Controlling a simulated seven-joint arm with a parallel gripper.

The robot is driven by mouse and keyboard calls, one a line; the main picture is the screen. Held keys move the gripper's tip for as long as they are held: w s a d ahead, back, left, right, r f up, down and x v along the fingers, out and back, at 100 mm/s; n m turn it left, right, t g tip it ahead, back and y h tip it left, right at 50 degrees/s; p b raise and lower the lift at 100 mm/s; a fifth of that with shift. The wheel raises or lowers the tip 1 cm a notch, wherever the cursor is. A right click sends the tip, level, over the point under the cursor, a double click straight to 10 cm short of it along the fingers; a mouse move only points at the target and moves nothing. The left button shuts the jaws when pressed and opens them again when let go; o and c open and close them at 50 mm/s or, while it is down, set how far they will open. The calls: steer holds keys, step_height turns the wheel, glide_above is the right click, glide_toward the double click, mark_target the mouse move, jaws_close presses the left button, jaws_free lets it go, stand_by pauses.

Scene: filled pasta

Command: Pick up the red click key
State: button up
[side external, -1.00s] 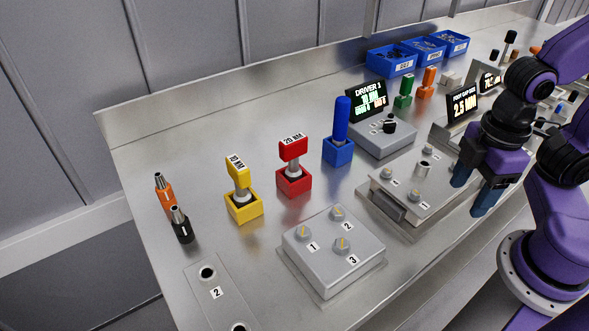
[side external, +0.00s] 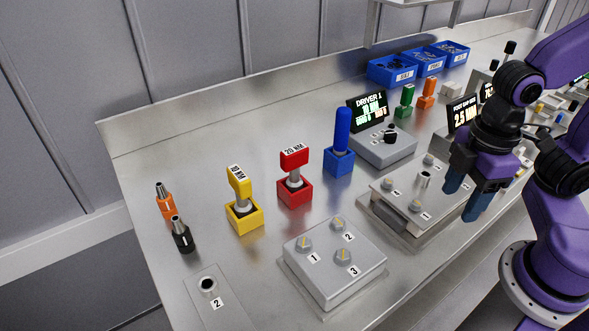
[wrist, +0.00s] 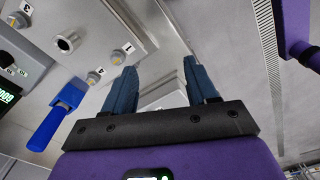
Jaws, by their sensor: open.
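The red click key (side external: 294,159) stands upright in a red square holder (side external: 294,190) on the metal bench, left of centre in the side external view. Its top carries a white label reading 20 NM. My gripper (side external: 464,203) is well to the right of it, near the right end of a grey plate with numbered bolts. The gripper is open with blue fingers and nothing between them. In the wrist view the gripper (wrist: 163,88) also shows open and empty. The red key is not visible in the wrist view.
A yellow key (side external: 240,184) stands left of the red one, and a blue-handled tool (side external: 342,128) stands right of it. A grey numbered block (side external: 333,265) lies in front.

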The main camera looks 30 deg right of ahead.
steer(key=w+a+r+n, duration=0.1)
steer(key=w+a+r, duration=0.2)
steer(key=w+a, duration=0.3)
steer(key=w+a+r+n, duration=0.2)
steer(key=w+a+r, duration=0.15)
steer(key=w, duration=0.55)
step_height(320, 180, up, 3)
steer(key=n, duration=0.2)
glide_above(294, 162)
steer(key=f, duration=0.7)
steer(key=w+f, duration=0.1)
steer(key=f, duration=0.3)
steer(key=shift+d+f, duration=0.25)
steer(key=shift+d, duration=0.05)
steer(key=shift+w+d+f, duration=0.1)
steer(key=shift+f, duration=1.2)
steer(key=shift+w+d+f, duration=0.1)
steer(key=shift+f, duration=1.2)
jaws_close()
